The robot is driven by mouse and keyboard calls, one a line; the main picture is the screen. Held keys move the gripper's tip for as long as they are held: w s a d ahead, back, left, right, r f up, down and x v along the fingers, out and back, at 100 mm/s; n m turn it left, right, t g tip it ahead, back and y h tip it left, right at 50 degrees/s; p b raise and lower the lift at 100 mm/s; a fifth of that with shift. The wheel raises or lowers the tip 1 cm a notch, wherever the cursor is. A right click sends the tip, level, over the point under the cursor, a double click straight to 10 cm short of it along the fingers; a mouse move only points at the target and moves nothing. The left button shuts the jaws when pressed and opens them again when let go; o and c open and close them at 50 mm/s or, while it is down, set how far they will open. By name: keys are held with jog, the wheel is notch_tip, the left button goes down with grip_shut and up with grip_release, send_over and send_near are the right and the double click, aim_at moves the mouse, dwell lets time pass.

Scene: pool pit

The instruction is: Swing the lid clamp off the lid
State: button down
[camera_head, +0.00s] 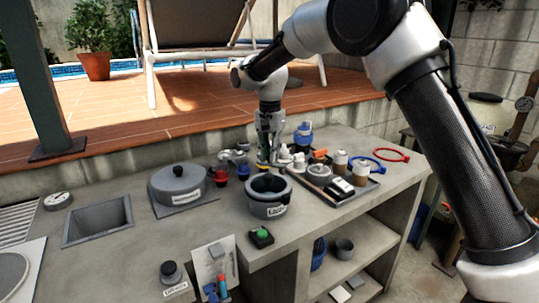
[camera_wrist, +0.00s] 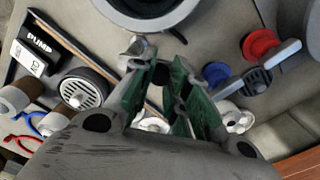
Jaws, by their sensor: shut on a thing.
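A grey round pot (camera_head: 268,207) with a label and a dark-rimmed round top stands mid-bench. In the wrist view its pale rim (camera_wrist: 190,10) curves along the top edge. My gripper (camera_head: 264,163) points down just behind this pot. In the wrist view my gripper (camera_wrist: 160,75) has its green-padded fingers closed on a small dark piece near the rim. I take this piece to be the lid clamp, but the fingers mostly hide it. A grey lug (camera_wrist: 138,46) shows beside it. A separate grey lidded round vessel (camera_head: 180,188) with a knob stands to the left.
A red valve handle (camera_wrist: 261,44) and a blue one (camera_wrist: 215,73) are close to my gripper. A dark tray (camera_head: 345,199) holds jars and a black PUMP box (camera_wrist: 38,48). A green button box (camera_head: 261,237) sits in front of the pot. Bare bench lies left of it.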

jog(key=shift+w+m, duration=0.25)
jog(key=shift+m, duration=0.45)
jog(key=shift+d, duration=0.1)
jog(key=c, duration=1.3)
grip_release()
jog(key=shift+r, duration=0.15)
notch_tip(320, 180, up, 12)
jog(key=shift+f, duration=0.1)
